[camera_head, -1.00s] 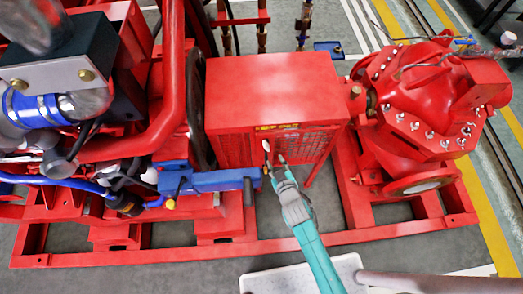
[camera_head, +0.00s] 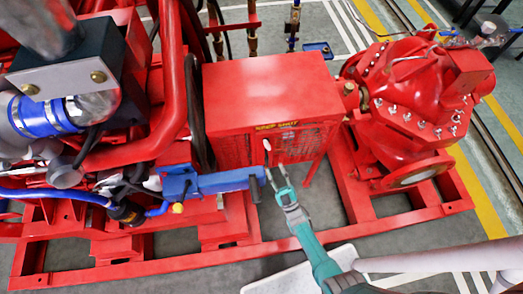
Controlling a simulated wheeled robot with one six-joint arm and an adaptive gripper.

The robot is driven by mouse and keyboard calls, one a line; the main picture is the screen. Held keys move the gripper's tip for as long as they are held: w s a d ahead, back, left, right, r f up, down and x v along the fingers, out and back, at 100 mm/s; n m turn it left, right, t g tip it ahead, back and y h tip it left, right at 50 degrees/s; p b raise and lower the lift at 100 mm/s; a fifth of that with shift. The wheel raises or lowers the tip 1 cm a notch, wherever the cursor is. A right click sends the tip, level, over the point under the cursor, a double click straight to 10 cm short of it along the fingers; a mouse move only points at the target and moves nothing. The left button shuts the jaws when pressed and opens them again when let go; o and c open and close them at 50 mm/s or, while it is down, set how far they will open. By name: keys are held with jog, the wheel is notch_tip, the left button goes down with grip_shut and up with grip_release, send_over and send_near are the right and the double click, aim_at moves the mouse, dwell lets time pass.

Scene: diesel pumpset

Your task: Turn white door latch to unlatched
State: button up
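The small white door latch (camera_head: 267,144) is on the front face of the red box-shaped enclosure (camera_head: 270,90), below a yellow label (camera_head: 277,125). It is too small to tell clearly which way it is turned. My gripper (camera_head: 277,172) is just below and in front of the latch, a short gap away in the picture. Its two fingers are spread, with nothing seen between them. My teal arm reaches up to it from the bottom of the view.
A blue beam (camera_head: 220,182) runs close to the left of my gripper. A large red pump (camera_head: 410,105) stands to the right of the enclosure. Red base rails (camera_head: 130,268) run along the floor.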

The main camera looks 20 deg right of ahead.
aim_at(269, 149)
jog(key=shift+t, duration=0.9)
jog(key=x, duration=0.3)
jog(key=r+x, duration=0.1)
jog(key=x, duration=0.2)
jog(key=s+x, duration=0.1)
jog(key=x, duration=0.3)
jog(key=shift+r, duration=0.2)
jog(key=shift+c, duration=0.2)
grip_shut()
